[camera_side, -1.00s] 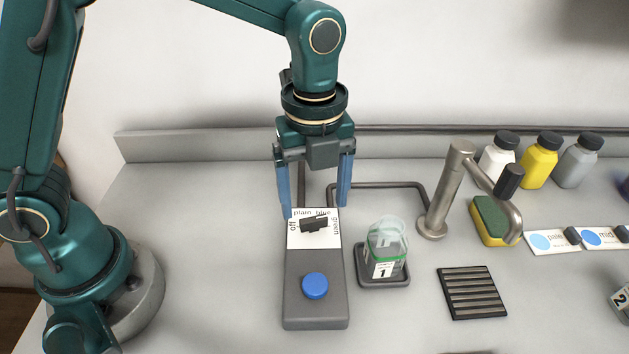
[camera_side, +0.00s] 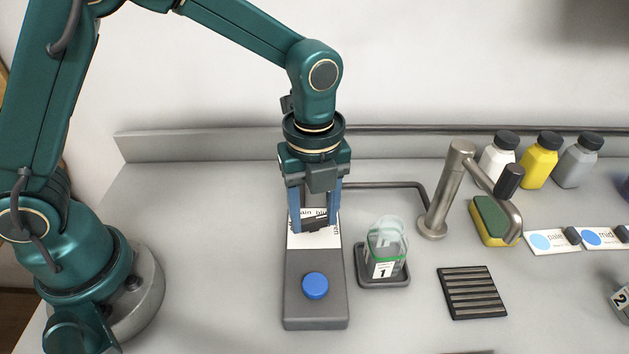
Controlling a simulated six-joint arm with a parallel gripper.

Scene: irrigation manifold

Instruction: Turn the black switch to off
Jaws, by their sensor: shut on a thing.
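The black switch (camera_side: 314,223) sits on the white label plate (camera_side: 301,241) at the back of a grey box (camera_side: 315,262). My gripper (camera_side: 314,225) is lowered over the plate and is shut on the switch, with one blue finger at each side of it. The fingers hide the "off" word and part of the "green" word; parts of "plain" and "blue" show behind. The switch's exact angle is hard to tell between the fingers. A round blue button (camera_side: 315,285) is on the front part of the same box.
A clear jar labelled 1 (camera_side: 385,245) stands on a dark tray (camera_side: 384,283) just right of the box. A metal tap (camera_side: 446,195), a sponge (camera_side: 492,222) and a drain grille (camera_side: 472,292) are farther right. The bench left of the box is clear.

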